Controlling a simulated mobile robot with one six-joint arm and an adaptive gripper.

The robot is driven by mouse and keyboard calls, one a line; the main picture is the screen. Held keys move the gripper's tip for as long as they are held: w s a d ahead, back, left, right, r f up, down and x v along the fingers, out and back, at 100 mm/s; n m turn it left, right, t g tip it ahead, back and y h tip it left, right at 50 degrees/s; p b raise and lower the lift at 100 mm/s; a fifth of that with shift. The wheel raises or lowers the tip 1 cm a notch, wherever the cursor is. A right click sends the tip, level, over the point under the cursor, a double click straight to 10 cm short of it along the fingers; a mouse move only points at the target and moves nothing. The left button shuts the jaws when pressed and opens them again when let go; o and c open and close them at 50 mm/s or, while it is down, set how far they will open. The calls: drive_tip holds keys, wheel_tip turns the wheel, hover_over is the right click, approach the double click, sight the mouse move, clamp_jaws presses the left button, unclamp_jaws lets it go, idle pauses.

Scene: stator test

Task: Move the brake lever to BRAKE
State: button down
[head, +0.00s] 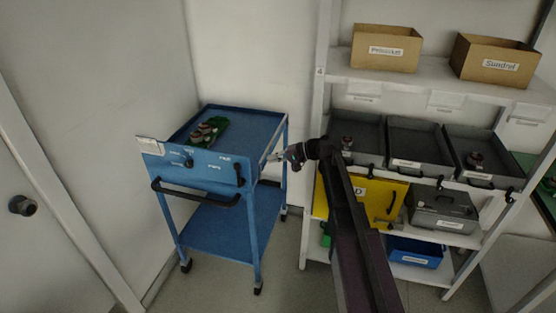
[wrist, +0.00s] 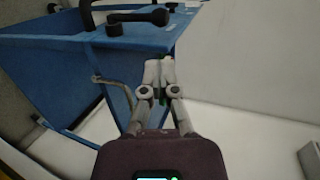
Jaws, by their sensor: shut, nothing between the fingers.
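A blue cart (head: 225,220) stands left of centre in the head view, with a sloped front panel carrying small white labels too small to read. A dark upright part, possibly the brake lever (head: 239,175), sits at the panel's right end. In the wrist view, a black lever-like part (wrist: 138,17) with a rounded end lies on the cart's blue top edge; I cannot tell its setting. My gripper (head: 270,158) is beside the cart's right side. In the wrist view my gripper (wrist: 159,70) is shut and empty, below and apart from the black part.
A black push handle (head: 195,195) runs along the cart's front. A green board (head: 208,131) with parts lies on its top. A white shelf (head: 410,80) with boxes and grey trays stands right, close to my arm. Open floor lies in front of the cart.

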sight(246, 164)
drive_tip(key=b+x, duration=0.2)
drive_tip(key=x, duration=0.7)
drive_tip(key=shift+a+f+b, duration=0.1)
drive_tip(key=shift+a+b, duration=0.05)
drive_tip(key=shift+b, duration=0.25)
drive_tip(key=shift+w+a+f, duration=0.1)
drive_tip(key=shift+a, duration=0.25)
